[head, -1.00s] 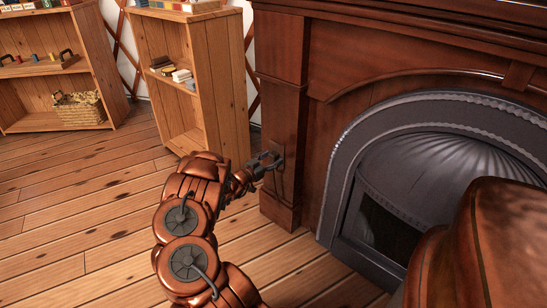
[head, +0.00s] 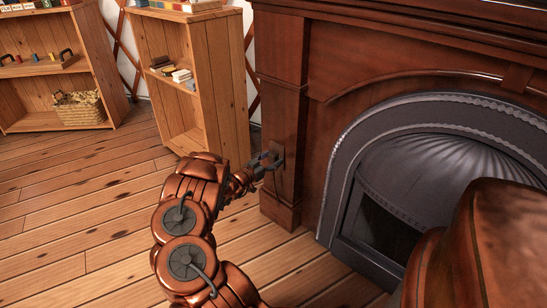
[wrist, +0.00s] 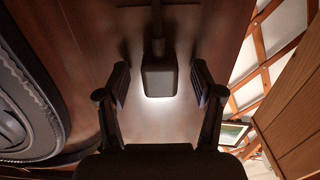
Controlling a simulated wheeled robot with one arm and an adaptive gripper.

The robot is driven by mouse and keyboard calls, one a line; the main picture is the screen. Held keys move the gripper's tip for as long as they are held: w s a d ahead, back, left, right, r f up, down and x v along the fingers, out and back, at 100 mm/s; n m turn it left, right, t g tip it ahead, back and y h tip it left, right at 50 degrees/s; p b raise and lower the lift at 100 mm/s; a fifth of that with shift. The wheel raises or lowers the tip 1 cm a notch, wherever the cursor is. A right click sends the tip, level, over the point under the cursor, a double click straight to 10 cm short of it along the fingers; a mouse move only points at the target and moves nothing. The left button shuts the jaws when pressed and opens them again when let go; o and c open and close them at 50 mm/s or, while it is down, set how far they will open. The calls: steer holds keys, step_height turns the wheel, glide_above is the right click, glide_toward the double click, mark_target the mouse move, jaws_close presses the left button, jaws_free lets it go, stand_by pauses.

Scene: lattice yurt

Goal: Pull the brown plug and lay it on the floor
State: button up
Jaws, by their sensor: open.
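The brown plug (wrist: 159,78) shows in the wrist view as a dark block with a cord running up from it, against the wooden fireplace pillar (head: 283,110). My gripper (wrist: 160,88) is open, with one finger on each side of the plug and a visible gap on both sides. In the head view my gripper (head: 268,162) is at the pillar's lower front, and its fingers largely hide the plug. The wooden plank floor (head: 110,215) is below and to the left.
The fireplace with its dark metal arch (head: 345,165) stands right of the pillar. A wooden bookcase (head: 215,80) stands just left of it, and a shelf with a wicker basket (head: 80,108) is farther left. The floor at left is clear.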

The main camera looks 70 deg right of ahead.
mark_target(271, 159)
jaws_close()
stand_by(0.5)
steer(key=shift+w+a, duration=0.15)
steer(key=shift+a, duration=0.2)
steer(key=shift+p+v, duration=0.35)
steer(key=shift+v, duration=2.15)
steer(key=shift+a, duration=0.1)
steer(key=shift+a, duration=0.1)
steer(key=v, duration=0.9)
steer(key=shift+b, duration=0.45)
steer(key=shift+w, duration=0.1)
